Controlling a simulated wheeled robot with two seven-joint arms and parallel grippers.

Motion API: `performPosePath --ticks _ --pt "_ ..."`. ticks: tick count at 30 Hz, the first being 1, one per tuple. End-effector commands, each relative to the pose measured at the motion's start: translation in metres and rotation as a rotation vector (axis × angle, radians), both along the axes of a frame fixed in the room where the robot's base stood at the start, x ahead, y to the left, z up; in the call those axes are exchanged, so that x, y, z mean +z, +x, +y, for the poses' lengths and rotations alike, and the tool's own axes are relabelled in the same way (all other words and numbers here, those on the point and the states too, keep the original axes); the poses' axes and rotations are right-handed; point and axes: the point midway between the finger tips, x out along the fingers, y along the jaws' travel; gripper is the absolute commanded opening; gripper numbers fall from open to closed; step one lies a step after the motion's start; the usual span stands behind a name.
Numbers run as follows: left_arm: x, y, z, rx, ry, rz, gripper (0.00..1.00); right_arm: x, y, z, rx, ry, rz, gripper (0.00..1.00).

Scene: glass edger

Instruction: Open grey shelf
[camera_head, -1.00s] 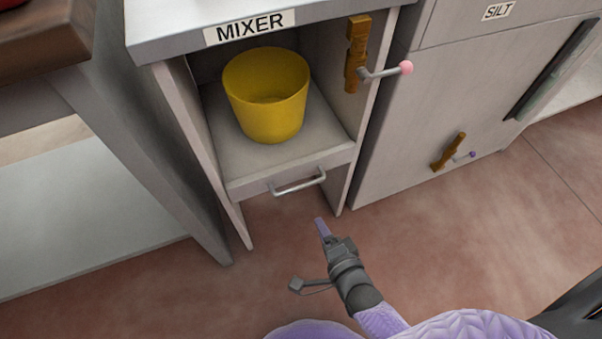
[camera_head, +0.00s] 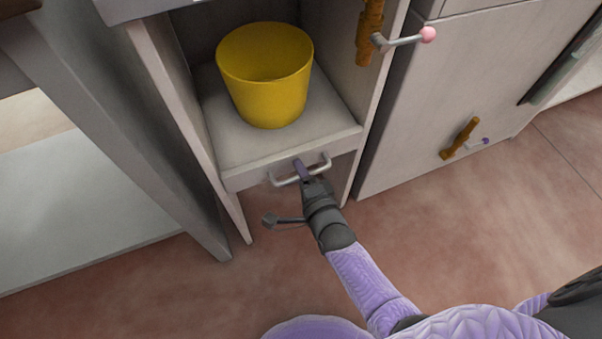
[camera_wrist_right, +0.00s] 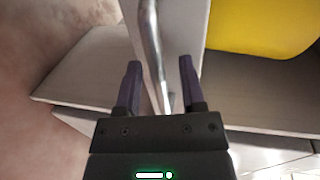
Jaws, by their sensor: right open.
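The grey shelf (camera_head: 221,125) sits in the open bay of the mixer cabinet, with a metal bar handle (camera_head: 283,181) on its front edge. A yellow bucket (camera_head: 265,85) stands upright on it. My right gripper (camera_head: 300,170) is at the handle. In the right wrist view its two purple fingers (camera_wrist_right: 157,88) are apart, with the handle bar (camera_wrist_right: 151,45) running between them. The fingers do not appear closed on the bar. The bucket (camera_wrist_right: 262,22) also shows at the upper right of that view. My left gripper is out of view.
A lever with a pink knob (camera_head: 427,35) sticks out on the right side of the bay. Another cabinet (camera_head: 440,110) with a small purple-knobbed lever stands to the right. A table stands at the left. The floor (camera_head: 460,240) in front is clear.

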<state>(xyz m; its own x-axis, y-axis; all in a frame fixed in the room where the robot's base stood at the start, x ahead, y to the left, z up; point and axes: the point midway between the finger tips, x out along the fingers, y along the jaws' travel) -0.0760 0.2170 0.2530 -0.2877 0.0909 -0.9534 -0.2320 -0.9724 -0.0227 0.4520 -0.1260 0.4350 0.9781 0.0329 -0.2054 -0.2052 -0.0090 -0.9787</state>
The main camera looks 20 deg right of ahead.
Motion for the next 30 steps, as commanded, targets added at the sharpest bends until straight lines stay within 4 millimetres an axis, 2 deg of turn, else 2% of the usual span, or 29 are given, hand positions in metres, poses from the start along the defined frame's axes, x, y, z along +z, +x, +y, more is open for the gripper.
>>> performPosePath --ticks 1,8,9,30 --pt "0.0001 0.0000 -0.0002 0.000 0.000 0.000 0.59 0.0000 -0.0002 0.0000 0.000 0.000 0.000 0.51" --pt "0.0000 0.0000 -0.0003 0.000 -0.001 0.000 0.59 -0.0001 -0.0004 0.0000 0.000 0.000 0.000 0.02" --pt "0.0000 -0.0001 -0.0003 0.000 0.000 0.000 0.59 -0.0002 -0.0005 0.0000 0.000 0.000 0.000 0.00" --pt "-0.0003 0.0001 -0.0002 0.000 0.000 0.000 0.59 -0.0007 -0.0008 0.0000 0.000 0.000 0.001 0.00"
